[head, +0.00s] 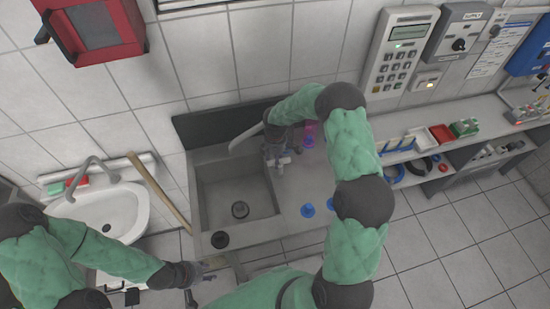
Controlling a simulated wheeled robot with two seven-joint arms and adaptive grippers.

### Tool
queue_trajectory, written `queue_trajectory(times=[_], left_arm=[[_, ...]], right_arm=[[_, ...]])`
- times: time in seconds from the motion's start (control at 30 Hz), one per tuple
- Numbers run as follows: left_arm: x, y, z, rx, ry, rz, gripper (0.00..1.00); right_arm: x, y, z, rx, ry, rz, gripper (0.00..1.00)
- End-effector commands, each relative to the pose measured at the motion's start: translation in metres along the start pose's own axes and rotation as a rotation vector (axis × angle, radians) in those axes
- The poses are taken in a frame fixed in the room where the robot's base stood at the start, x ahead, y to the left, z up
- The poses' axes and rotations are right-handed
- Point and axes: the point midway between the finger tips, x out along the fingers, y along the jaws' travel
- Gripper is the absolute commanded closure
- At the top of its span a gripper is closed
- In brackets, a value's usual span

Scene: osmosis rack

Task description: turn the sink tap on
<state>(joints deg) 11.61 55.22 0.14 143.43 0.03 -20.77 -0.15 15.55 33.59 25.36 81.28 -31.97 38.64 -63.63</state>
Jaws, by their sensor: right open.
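The grey sink (235,190) with a square basin stands in the middle of the head view. Its tap has a curved pale spout (243,140) reaching over the basin, with a light handle or valve piece (284,161) near the sink's back right. My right gripper (281,152) is open and points down at the tap's base. My own arm and gripper partly hide the tap body, and I cannot tell whether they touch. No water shows in the basin. My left gripper (206,272) hangs low in front of the sink, away from the tap; its finger opening is unclear.
A white washbasin (100,215) with its own tap (85,172) is at left, with a wooden stick (160,190) beside it. Blue knobs (307,210) and a pink item (309,133) are on the counter right of the basin. A shelf (435,155) with small trays continues right.

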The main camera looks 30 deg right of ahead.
Motion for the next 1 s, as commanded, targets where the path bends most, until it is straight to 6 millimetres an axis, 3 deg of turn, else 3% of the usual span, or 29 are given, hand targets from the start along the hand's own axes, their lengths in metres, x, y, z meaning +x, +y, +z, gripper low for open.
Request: queue_trajectory(times=[0.27,0.43,0.77,1.0], left_arm=[[0.0,0.0,0.0,0.0,0.0,0.0,0.6],[0.0,0.0,0.0,0.0,0.0,0.0,0.6],[0.003,-0.001,0.0,0.0,0.0,0.0,0.6],[0.015,-0.005,-0.001,0.0,0.0,0.0,0.6]], right_arm=[[0.002,0.0,0.0,0.0,0.0,0.0,0.51],[0.001,0.0,0.0,0.001,0.0,0.0,0.99],[0.002,0.0,0.0,0.02,0.001,0.001,1.0],[0.004,0.002,0.001,0.127,0.001,0.001,1.0]])
